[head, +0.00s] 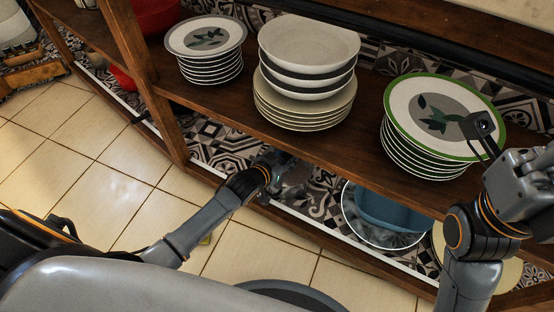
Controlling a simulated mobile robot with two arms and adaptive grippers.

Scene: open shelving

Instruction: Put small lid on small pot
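No small pot or small lid can be made out for certain. My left gripper (288,168) reaches in at the front of the lower shelf, partly under the upper shelf board; its fingers are dark and small, and I cannot tell if they are open or hold anything. My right gripper (480,128) is at the right, with one dark finger in front of the green-rimmed plates; the rest is hidden or out of frame, so its opening cannot be told. A blue round vessel (392,212) sits on the lower shelf, partly hidden by the upper shelf.
The upper shelf (335,155) carries a grey-rimmed plate stack (207,36), white bowls (308,45) on cream plates (303,105), and green-rimmed plates (420,100). A wooden post (150,90) stands at left. The tiled floor (105,190) is clear at left.

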